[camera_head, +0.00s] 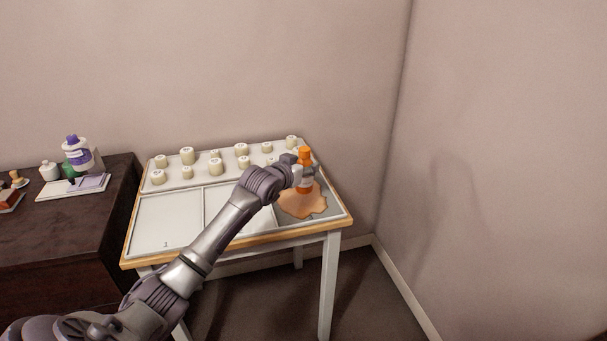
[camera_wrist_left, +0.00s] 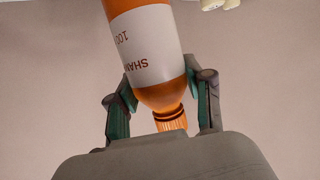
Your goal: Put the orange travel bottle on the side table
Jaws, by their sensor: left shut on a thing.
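The orange travel bottle (camera_head: 304,186) has a white label and stands upright in my left gripper (camera_head: 302,171). In the left wrist view the bottle (camera_wrist_left: 147,50) shows between the two fingers, its label partly reading "SHAM". My left gripper is shut on it. The bottle is over the right part of the side table (camera_head: 341,213), in front of or above a tan irregular patch (camera_head: 304,205). I cannot tell if its base touches the surface. My right gripper is not in view.
Several cream candle-like cylinders (camera_head: 187,155) stand on a white raised strip at the table's back. A divided tray (camera_head: 165,222) fills the front. A dark cabinet (camera_head: 60,231) at left holds a purple-and-white bottle (camera_head: 77,155) and small items. Walls close in behind and right.

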